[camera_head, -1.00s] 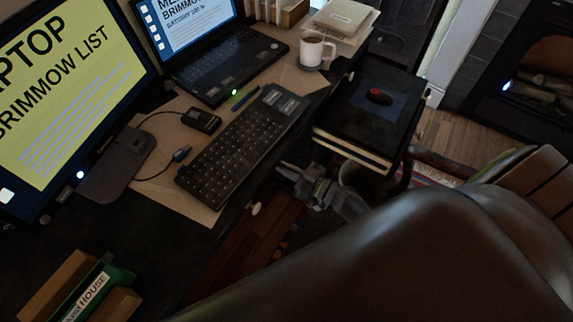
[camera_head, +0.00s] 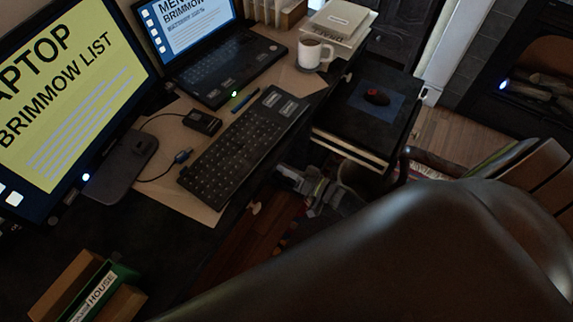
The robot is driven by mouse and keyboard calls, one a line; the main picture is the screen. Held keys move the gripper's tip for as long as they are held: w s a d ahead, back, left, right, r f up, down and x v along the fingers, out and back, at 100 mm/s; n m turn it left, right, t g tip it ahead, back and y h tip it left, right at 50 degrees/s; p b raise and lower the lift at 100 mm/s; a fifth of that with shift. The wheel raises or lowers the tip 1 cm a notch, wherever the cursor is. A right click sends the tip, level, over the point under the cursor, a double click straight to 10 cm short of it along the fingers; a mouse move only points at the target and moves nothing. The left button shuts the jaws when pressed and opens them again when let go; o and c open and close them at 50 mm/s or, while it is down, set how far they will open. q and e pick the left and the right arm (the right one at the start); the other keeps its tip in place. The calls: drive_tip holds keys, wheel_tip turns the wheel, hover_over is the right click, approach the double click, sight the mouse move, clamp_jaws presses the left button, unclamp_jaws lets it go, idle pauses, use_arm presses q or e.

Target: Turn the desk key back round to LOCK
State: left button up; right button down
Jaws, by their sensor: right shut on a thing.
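My right gripper (camera_head: 285,174) is at the front edge of the desk (camera_head: 222,243), just below the right end of the keyboard. It is small and dark here, and it is shut on the desk key. The key itself is hidden by the fingers and shadow, so I cannot see its angle or any LOCK mark. A pale round knob (camera_head: 254,208) shows on the desk front, left of the gripper. My left gripper is not in view.
A dark chair (camera_head: 400,250) fills the lower right, close to my right gripper. The keyboard (camera_head: 245,143), laptop (camera_head: 215,75), monitor (camera_head: 70,100) and mug (camera_head: 311,53) stand on the desk.

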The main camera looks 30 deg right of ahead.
idle(0.3)
drive_tip(key=c, duration=1.6)
unclamp_jaws()
drive_tip(key=shift+o, duration=0.2)
drive_tip(key=b+v, duration=0.1)
drive_tip(key=v, duration=1.6)
drive_tip(key=shift+d, duration=0.2)
drive_tip(key=shift+s, duration=0.15)
